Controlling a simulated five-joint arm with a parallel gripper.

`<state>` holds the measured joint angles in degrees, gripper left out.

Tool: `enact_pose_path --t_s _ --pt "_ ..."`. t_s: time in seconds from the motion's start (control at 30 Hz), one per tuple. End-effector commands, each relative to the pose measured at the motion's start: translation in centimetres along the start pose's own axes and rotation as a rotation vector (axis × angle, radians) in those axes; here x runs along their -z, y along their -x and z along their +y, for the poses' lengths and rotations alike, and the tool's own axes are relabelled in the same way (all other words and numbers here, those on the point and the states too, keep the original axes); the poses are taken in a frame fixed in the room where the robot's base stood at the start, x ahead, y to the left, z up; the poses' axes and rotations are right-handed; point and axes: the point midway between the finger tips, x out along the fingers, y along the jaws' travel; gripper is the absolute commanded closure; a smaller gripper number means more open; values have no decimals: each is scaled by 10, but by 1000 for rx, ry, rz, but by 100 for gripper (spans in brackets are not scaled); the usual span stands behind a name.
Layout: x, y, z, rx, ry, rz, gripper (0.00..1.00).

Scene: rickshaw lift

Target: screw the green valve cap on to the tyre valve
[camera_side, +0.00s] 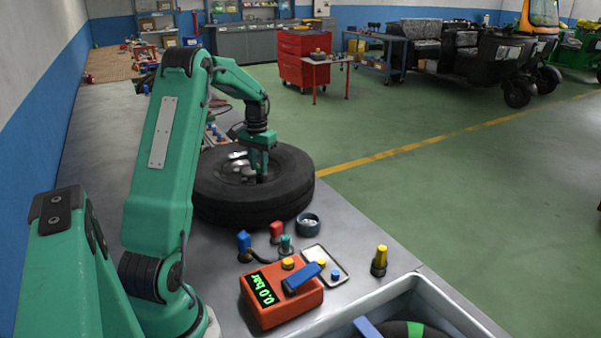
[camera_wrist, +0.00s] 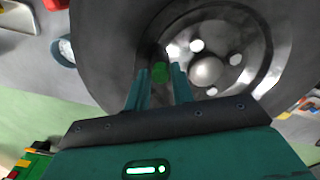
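The tyre (camera_side: 255,195) lies flat on the bench, its metal rim and hub facing up. In the wrist view the tyre (camera_wrist: 100,45) and its rim (camera_wrist: 225,25) fill the upper part. In the side view my gripper (camera_side: 257,172) points down inside the rim, left of the front tyre wall. The tyre valve is not clear in either view; the cap and fingers cover that spot.
In front of the tyre stand a dark round cup (camera_side: 308,223), red, blue and teal fittings, an orange gauge box (camera_side: 280,294) reading 0.0 bar, a small tray (camera_side: 325,266) and a yellow-topped piece (camera_side: 379,261). A grey bin (camera_side: 440,312) is at the lower right.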

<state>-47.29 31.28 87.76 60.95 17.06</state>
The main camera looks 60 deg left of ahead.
Motion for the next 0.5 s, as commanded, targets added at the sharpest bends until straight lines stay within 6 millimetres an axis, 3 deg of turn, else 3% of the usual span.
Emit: enact_pose_path --t_s 0.03,0.1,0.5 --pt "0 0 0 0 0 0 87" --pt "0 0 0 0 -1 0 96" --pt "0 0 0 0 -28 0 97"
